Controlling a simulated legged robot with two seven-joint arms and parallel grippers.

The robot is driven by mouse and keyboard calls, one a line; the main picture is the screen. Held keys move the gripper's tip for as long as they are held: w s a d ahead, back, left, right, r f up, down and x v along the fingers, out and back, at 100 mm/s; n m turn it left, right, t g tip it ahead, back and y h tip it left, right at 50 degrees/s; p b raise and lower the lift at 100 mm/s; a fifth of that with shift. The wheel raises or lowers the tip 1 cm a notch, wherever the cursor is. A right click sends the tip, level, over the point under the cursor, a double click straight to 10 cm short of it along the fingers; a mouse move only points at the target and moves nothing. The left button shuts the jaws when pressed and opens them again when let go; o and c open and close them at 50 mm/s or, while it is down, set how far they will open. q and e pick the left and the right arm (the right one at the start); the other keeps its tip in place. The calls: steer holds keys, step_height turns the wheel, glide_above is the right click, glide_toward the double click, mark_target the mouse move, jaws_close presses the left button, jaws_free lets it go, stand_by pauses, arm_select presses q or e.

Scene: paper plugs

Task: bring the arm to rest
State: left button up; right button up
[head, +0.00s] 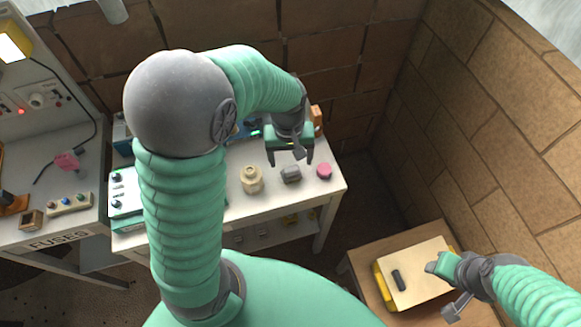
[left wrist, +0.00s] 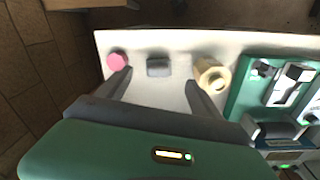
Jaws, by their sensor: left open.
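My left gripper (head: 290,158) hangs over the white bench (head: 210,229), jaws open, fingers pointing down. In the left wrist view its two fingers (left wrist: 160,88) stand apart with nothing held between them. A small grey block (head: 290,174) lies just beyond the fingertips; it also shows in the left wrist view (left wrist: 158,67). A pink round plug (head: 324,171) lies to its right, and a beige stepped plug (head: 251,180) stands to its left. My right gripper (head: 440,267) is at the lower right, over the edge of a cream board; its jaw state is unclear.
A wooden side table (head: 352,262) bears the cream board (head: 424,265) with a dark cylinder (head: 398,280) on it. A green panel (head: 124,192) sits on the bench, partly hidden by my left arm. A fuse bench (head: 60,241) stands left. Brick walls close the back and right.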

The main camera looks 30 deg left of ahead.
arm_select(q)
steer(key=s+d+m+t, duration=0.2)
steer(key=s+d+m, duration=0.3)
steer(key=s+m, duration=0.2)
steer(key=shift+s+d, duration=0.15)
steer(key=shift+s, duration=0.05)
steer(key=shift+s, duration=0.1)
steer(key=shift+d, duration=0.25)
steer(key=shift+a, duration=0.15)
